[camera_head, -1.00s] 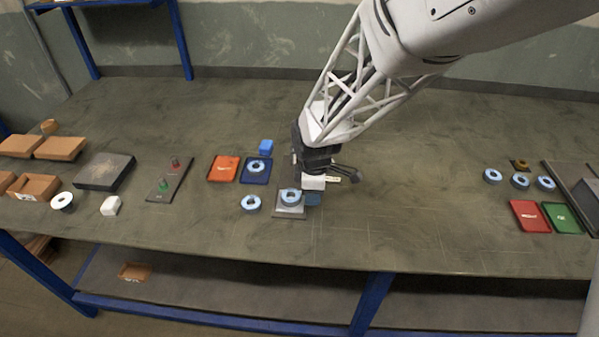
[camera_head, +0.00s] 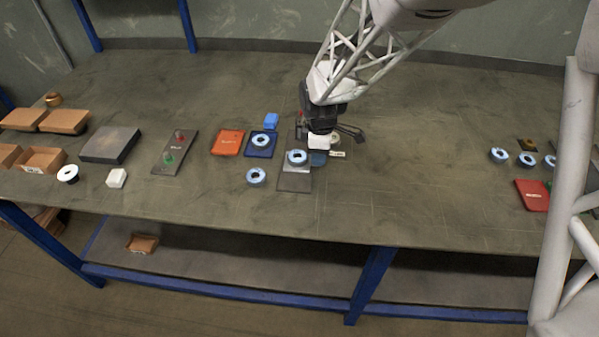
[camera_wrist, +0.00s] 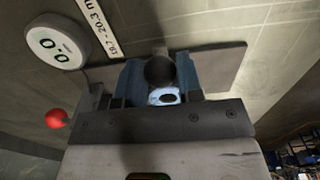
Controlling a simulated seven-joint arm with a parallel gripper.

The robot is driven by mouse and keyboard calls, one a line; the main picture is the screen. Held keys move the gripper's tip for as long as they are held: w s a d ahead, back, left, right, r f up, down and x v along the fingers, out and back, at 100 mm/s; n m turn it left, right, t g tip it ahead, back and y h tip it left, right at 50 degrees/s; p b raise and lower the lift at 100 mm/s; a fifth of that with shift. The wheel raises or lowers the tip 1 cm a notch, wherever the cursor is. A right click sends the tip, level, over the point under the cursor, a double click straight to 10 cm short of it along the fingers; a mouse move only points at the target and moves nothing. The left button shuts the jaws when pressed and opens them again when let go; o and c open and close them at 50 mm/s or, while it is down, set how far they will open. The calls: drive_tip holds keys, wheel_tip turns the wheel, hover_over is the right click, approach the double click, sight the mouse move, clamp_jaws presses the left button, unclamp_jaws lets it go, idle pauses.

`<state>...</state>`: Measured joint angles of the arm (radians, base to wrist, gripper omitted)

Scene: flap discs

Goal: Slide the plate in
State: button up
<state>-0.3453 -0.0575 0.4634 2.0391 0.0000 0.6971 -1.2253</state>
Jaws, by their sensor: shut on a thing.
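In the head view a blue flap disc (camera_head: 297,157) lies flat on the grey sliding plate, over the grey base (camera_head: 294,183) of a gauge. In the wrist view the fingers are shut on a dark round knob (camera_wrist: 160,70). A small light-blue piece (camera_wrist: 163,96) shows below the knob; I cannot tell what it is. A round readout (camera_wrist: 57,43) reads 0.0, beside a label (camera_wrist: 98,25) with 19.7 - 20.3 mm. A red ball knob (camera_wrist: 57,118) is at the left.
Another disc (camera_head: 256,177) lies left of the gauge, near a blue tray (camera_head: 250,150) holding a disc and an orange tray (camera_head: 228,142). A red tray (camera_head: 532,195) is far right. The table between is clear.

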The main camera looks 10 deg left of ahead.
drive_tip(key=shift+w, duration=1.65)
drive_tip(key=o, duration=0.7)
drive_tip(key=shift+s, duration=0.1)
drive_tip(key=shift+r, duration=4)
